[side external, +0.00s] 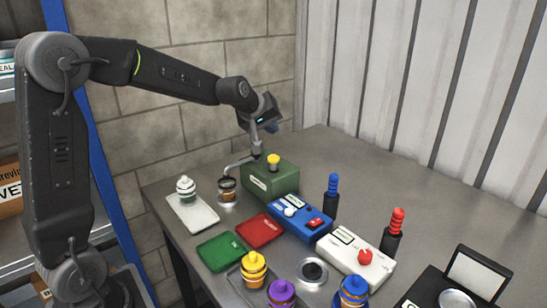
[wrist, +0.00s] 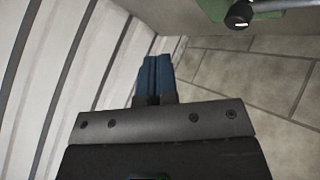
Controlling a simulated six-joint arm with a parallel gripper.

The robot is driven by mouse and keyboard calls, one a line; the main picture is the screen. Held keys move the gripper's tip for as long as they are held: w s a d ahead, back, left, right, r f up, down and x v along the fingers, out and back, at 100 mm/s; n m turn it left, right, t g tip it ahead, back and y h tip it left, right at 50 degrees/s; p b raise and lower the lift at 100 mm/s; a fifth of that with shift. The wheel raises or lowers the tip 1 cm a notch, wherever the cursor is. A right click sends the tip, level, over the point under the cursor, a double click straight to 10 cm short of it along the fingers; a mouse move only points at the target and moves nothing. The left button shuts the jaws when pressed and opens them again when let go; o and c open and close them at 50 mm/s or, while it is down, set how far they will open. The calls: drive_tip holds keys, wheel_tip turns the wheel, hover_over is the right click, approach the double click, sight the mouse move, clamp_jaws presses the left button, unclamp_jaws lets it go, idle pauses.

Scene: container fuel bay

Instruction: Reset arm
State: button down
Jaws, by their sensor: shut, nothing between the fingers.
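My gripper (side external: 266,116) is raised at the end of my arm, above and behind the green box (side external: 272,181) with the yellow knob (side external: 273,160). In the wrist view its blue fingers (wrist: 154,68) are together, with nothing between them. It looks clear of the table items. A small part of something green (wrist: 270,10) with a dark round end shows at the top of the wrist view.
A jar (side external: 227,190) stands under the box's spout. A white tray (side external: 193,212) holds a white-topped jar (side external: 186,187). Green (side external: 222,251) and red (side external: 260,230) pads, blue (side external: 297,215) and white (side external: 354,258) control boxes and several coloured jars fill the front. Walls stand behind.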

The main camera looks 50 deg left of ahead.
drive_tip(key=s+d+m+g, duration=0.1)
drive_tip(key=s+d+m, duration=0.2)
drive_tip(key=s, duration=0.7)
drive_tip(key=s+d+m+g+h, duration=0.1)
drive_tip(key=s+d+m, duration=0.3)
drive_tip(key=s, duration=0.6)
drive_tip(key=s+d+f+m+g+h, duration=0.1)
drive_tip(key=s+d+m, duration=0.3)
drive_tip(key=s+d, duration=0.3)
drive_tip(key=s, duration=0.2)
drive_tip(key=shift+s+d, duration=0.2)
drive_tip(key=shift+s, duration=0.2)
